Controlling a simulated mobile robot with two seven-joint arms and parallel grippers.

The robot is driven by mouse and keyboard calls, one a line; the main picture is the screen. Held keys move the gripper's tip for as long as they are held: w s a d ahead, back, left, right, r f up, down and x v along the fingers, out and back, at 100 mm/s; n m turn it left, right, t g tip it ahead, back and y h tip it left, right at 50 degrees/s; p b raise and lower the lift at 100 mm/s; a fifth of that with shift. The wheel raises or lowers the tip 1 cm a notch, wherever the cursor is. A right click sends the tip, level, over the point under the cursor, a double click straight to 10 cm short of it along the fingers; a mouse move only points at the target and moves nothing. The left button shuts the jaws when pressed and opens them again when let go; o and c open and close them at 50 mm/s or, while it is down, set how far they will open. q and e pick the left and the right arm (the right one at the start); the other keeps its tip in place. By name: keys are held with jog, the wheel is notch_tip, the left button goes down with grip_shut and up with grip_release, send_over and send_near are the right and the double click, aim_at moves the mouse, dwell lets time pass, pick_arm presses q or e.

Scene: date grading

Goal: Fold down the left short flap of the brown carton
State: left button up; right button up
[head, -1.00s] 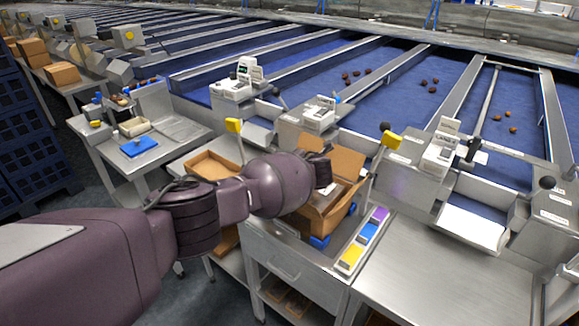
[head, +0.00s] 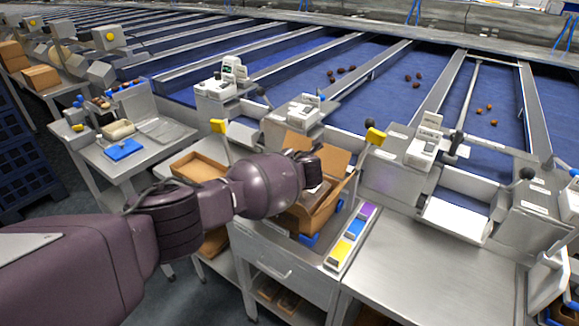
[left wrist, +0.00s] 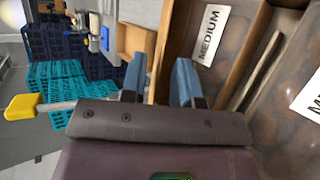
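The brown carton (head: 311,217) stands open on the bench in the head view. Its back flap (head: 330,158) stands up. My left arm reaches across its left side and hides the left short flap there. In the left wrist view the carton's wall (left wrist: 164,52) runs up behind the gap between the fingers, and packs labelled MEDIUM (left wrist: 207,35) lie inside. My left gripper (left wrist: 158,75) is open, its two blue fingers apart at the carton's left edge. I cannot tell whether a finger touches cardboard. My right gripper is out of view.
A tray with yellow, blue and purple blocks (head: 350,240) lies right of the carton. Yellow-topped stalks (head: 375,136) stand near it on both sides. An open shallow box (head: 198,167) is to the left. The steel bench at right (head: 430,265) is clear.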

pick_arm(q)
jog(key=p+v, duration=0.1)
jog(key=v, duration=0.8)
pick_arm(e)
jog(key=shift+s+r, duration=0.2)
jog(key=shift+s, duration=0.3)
pick_arm(q)
jog(key=shift+s+r, duration=0.1)
jog(key=shift+r, duration=0.05)
